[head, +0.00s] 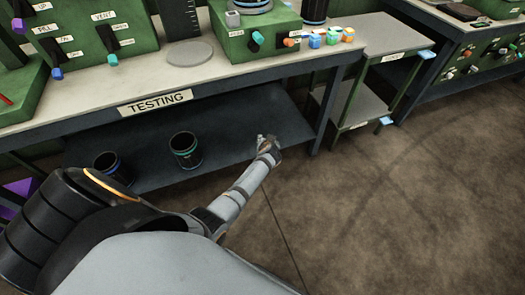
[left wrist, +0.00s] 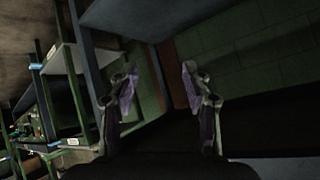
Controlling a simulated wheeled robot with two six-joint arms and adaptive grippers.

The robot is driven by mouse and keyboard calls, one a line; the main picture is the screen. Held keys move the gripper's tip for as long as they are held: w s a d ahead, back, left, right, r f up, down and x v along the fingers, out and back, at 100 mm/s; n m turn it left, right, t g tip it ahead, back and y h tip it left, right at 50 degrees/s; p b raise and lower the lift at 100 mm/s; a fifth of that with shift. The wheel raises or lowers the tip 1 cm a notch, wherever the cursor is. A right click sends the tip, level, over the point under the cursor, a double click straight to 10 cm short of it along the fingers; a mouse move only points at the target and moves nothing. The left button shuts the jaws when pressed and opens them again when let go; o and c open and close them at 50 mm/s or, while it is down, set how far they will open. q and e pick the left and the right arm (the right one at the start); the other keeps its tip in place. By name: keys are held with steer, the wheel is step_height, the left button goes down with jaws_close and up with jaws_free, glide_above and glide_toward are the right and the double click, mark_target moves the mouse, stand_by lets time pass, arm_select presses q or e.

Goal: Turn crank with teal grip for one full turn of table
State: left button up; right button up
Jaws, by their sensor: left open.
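A green box (head: 240,45) stands on the testing bench, with a dark round part (head: 250,6) on top, cut off by the upper edge. On its front are a blue-teal knob (head: 257,38) and an orange knob (head: 289,42). I cannot tell for sure whether the blue-teal one is the crank's teal grip. My left gripper (head: 266,142) is below the bench top, in front of the lower shelf, apart from the box. In the left wrist view its two fingers (left wrist: 158,86) are spread with nothing between them. My right gripper is not in view.
The bench edge with the TESTING label (head: 155,101) lies above my gripper. Two dark cups (head: 186,151) stand on the lower shelf (head: 225,135). Several small coloured blocks (head: 331,37) sit right of the box. A shelf rack (head: 375,52) stands further right. The floor is clear.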

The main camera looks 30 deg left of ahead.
arm_select(q)
steer(key=s+f+g+h, duration=0.1)
steer(key=s+f, duration=0.2)
steer(key=f, duration=0.2)
steer(key=shift+s+m+p, duration=0.3)
steer(key=shift+m, duration=0.1)
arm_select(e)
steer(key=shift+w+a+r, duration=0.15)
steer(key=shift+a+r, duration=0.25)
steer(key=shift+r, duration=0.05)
arm_select(q)
steer(key=shift+d+r, duration=0.1)
